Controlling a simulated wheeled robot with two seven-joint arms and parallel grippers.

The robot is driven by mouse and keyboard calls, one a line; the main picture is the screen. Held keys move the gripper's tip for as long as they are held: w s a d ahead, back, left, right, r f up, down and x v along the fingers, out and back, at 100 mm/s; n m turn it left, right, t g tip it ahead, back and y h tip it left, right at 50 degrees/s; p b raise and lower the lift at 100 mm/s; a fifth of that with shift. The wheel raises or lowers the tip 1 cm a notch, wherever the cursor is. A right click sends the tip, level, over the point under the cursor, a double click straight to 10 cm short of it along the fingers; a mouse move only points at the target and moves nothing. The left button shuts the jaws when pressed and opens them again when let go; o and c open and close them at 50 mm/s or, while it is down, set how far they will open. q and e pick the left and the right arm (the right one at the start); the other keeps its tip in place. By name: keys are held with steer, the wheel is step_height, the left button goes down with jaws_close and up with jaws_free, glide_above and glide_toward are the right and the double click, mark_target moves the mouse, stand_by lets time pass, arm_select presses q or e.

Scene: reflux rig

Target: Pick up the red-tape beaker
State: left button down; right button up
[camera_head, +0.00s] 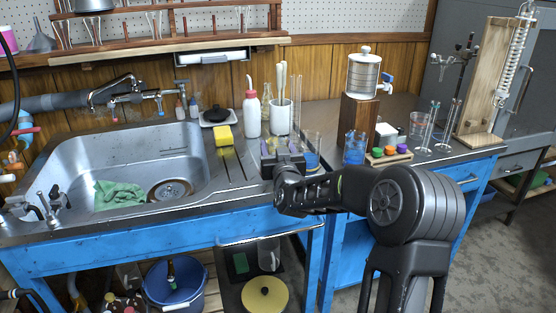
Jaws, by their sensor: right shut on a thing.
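My right gripper (283,157) is at the counter's front, just right of the sink, with its jaws pointing away from me. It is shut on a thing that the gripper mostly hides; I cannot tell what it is. A clear beaker with reddish marks (417,125) stands on the right part of the counter, well apart from my right gripper. A blue beaker (354,148) stands nearer, in front of the wooden block. A clear vessel with blue low on it (312,160) is close beside the gripper's right side. My left gripper is not in view.
Behind the gripper stand a white bottle with a red cap (252,114) and a white pot of tools (280,118). The sink (60,178) is at left. A rack of coloured knobs (389,155), glass cylinders (425,130) and the wooden condenser stand (482,85) are at right.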

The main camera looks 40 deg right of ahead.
steer(key=c, duration=0.6)
steer(key=shift+o, duration=0.2)
steer(key=shift+r, duration=0.15)
step_height(320, 180, up, 10)
steer(key=p, duration=0.2)
steer(key=shift+p, duration=0.35)
stand_by(0.4)
stand_by(0.6)
